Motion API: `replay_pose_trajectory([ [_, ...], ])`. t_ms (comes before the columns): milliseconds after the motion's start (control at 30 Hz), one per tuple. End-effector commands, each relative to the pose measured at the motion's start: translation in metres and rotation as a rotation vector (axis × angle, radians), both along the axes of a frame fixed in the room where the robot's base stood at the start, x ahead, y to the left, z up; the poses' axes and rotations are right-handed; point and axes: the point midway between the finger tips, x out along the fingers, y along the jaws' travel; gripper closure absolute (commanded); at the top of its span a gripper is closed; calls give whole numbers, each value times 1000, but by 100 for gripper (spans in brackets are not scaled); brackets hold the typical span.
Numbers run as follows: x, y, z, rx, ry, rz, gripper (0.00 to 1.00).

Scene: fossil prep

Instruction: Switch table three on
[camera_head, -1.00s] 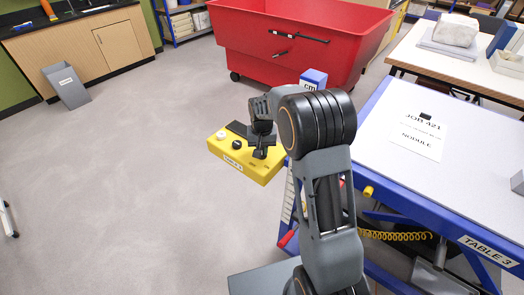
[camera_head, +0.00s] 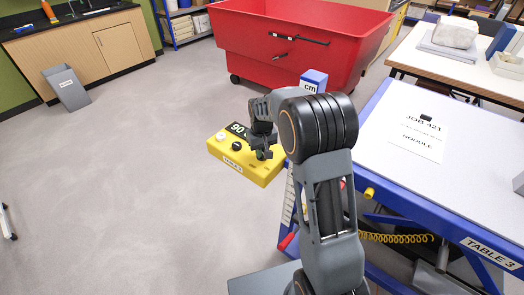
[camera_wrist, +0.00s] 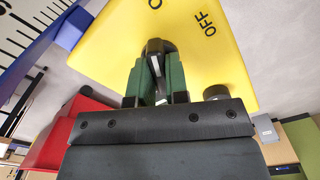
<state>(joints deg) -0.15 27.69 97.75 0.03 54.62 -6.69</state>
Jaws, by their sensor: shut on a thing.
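A yellow control box (camera_head: 250,171) is mounted off the left side of table three (camera_head: 470,195). It has a display reading 90 (camera_head: 237,128), a white button (camera_head: 220,136), a black knob (camera_head: 236,146) and a small label on its front. My gripper (camera_head: 263,153) is at the box's right part. Its green-padded fingers (camera_wrist: 156,85) are shut on a dark switch lever (camera_wrist: 155,47). I cannot tell which setting the lever is at.
A red wheeled bin (camera_head: 250,50) stands behind the box. A grey waste bin (camera_head: 68,89) stands at far left.

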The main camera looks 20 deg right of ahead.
Motion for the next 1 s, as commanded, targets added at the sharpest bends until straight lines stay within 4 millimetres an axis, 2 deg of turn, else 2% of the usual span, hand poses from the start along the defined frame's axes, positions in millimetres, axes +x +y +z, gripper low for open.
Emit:
replay_pose_trajectory([
  [167,1,0,2,0,-5,4,100],
  [200,1,0,2,-1,-5,4,83],
  [467,1,0,1,-1,-3,2,60],
  [767,1,0,4,-1,-3,1,60],
  [867,1,0,15,-1,-4,1,60],
  [1000,1,0,41,0,-7,1,60],
])
